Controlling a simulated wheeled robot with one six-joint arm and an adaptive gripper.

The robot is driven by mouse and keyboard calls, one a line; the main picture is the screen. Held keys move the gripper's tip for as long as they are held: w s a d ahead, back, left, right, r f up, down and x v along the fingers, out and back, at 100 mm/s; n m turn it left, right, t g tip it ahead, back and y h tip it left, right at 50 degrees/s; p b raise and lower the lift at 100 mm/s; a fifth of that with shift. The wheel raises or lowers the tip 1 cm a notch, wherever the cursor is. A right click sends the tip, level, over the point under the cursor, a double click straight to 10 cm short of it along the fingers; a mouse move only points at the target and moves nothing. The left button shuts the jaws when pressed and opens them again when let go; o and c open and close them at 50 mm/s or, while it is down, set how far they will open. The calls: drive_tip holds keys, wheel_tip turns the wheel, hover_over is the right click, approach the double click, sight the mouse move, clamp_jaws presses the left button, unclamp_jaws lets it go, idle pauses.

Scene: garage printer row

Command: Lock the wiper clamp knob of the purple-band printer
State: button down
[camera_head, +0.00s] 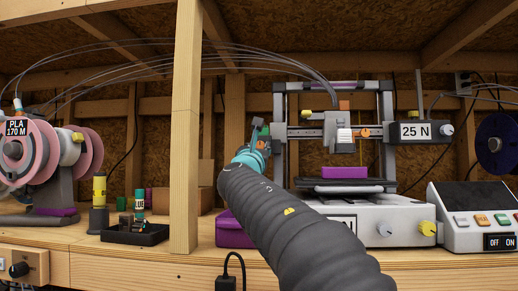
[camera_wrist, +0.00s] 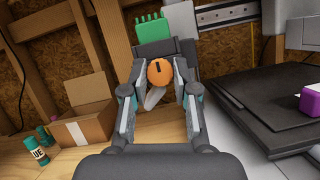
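In the wrist view, a round orange knob (camera_wrist: 160,72) with a dark slot sits on a dark block, below a green comb-like wiper (camera_wrist: 153,28). My gripper (camera_wrist: 160,70) is open, with one finger on each side of the knob; I cannot tell whether either finger touches it. A pale lever-like piece (camera_wrist: 153,97) slants below the knob. In the head view, my gripper (camera_head: 258,132) is at the left side of the printer (camera_head: 385,215), mostly hidden by my arm. The printer carries a purple block (camera_head: 344,172) on its bed.
A wooden post (camera_head: 185,130) stands left of my arm. The force box (camera_head: 422,131) reading 25 N and a control panel (camera_head: 478,217) are at the right. Pink spools (camera_head: 40,155) stand at the left. An open cardboard box (camera_wrist: 82,118) lies left of my gripper.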

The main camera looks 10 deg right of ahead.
drive_tip(key=shift+a+m, duration=0.1)
drive_tip(key=shift+m, duration=0.4)
drive_tip(key=m+g+h, duration=0.1)
drive_tip(key=m, duration=0.1)
drive_tip(key=m+g+h, duration=0.1)
drive_tip(key=m, duration=0.2)
drive_tip(key=shift+w+a+r+p, duration=0.1)
drive_tip(key=shift+p, duration=0.2)
drive_tip(key=m+g+p, duration=0.1)
drive_tip(key=m, duration=0.2)
drive_tip(key=m+g+h, duration=0.1)
drive_tip(key=m, duration=0.2)
drive_tip(key=shift+r+p, duration=0.15)
drive_tip(key=shift+p, duration=0.25)
drive_tip(key=m+g+p, duration=0.2)
drive_tip(key=m+p, duration=0.1)
drive_tip(key=m, duration=0.2)
drive_tip(key=shift+r+m, duration=0.15)
drive_tip(key=shift+m, duration=0.15)
drive_tip(key=shift+m+g+y+p, duration=0.4)
drive_tip(key=shift+m+g+p, duration=0.45)
drive_tip(key=shift+m, duration=0.85)
drive_tip(key=c, duration=0.9)
unclamp_jaws()
